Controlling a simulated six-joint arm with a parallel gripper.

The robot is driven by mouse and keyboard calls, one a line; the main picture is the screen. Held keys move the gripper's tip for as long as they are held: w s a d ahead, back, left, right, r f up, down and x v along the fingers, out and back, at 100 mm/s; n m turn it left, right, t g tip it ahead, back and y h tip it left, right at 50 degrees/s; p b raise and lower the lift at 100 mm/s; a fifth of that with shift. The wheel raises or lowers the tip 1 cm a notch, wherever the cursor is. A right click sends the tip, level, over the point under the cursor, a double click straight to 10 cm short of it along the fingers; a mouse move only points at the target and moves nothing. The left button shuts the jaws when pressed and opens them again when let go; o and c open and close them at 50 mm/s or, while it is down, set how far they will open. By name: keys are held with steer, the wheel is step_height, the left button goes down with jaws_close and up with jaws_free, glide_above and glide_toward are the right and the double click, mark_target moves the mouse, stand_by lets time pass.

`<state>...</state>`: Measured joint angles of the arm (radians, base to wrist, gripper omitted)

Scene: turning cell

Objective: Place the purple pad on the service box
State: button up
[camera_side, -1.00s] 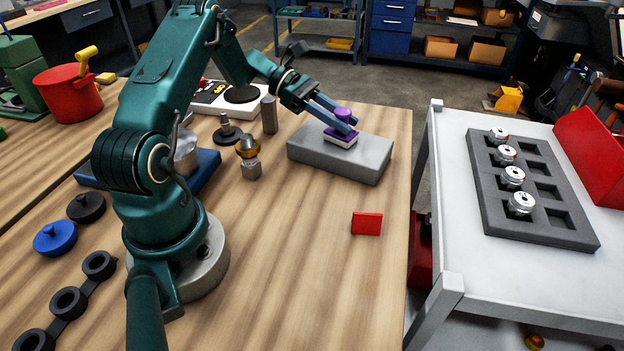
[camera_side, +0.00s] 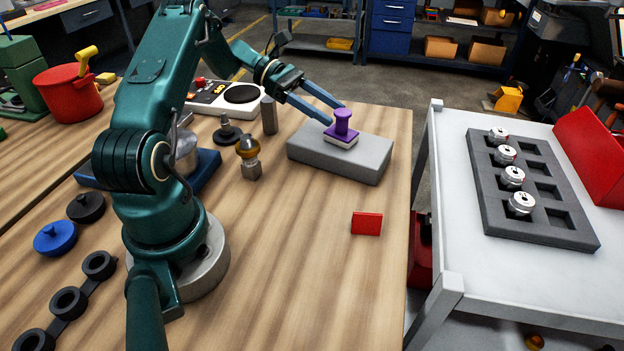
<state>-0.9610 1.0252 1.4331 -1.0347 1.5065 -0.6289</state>
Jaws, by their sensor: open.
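The purple pad (camera_side: 342,125) has an upright knob, a flat purple plate and a pale layer under it. It rests on top of the grey service box (camera_side: 365,160), toward the box's back middle. My gripper (camera_side: 335,112) is open, with its blue fingers just left of and behind the pad's knob. The fingers are spread and hold nothing. Whether a fingertip touches the pad cannot be told.
A red block (camera_side: 367,223) lies in front of the box. A grey cylinder (camera_side: 269,115) and a brass-topped fitting (camera_side: 249,158) stand to its left. At right, a white table (camera_side: 480,270) bears a dark tray (camera_side: 480,190) with several metal parts.

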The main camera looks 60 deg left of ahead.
steer(key=v, duration=0.3)
steer(key=shift+s+a, duration=0.1)
steer(key=shift+a, duration=0.05)
steer(key=shift+r, duration=0.25)
steer(key=s+d+r+m+g+y, duration=0.2)
steer(key=d+r+m+g+y, duration=0.1)
steer(key=d+m, duration=0.35)
steer(key=s+d+r+m+g+y, duration=0.25)
steer(key=d+m, duration=0.25)
steer(key=d, duration=0.3)
steer(key=s+d+m+t+y, duration=0.2)
steer(key=s+m+y, duration=0.1)
steer(key=s+m, duration=0.3)
steer(key=s+d+m+t+y, duration=0.1)
steer(key=s+d+m+y, duration=0.1)
steer(key=s+m, duration=0.3)
steer(key=shift+s+d+r+m+t+y, duration=0.35)
steer(key=shift+s+d+m+y, duration=0.1)
steer(key=shift+m, duration=0.6)
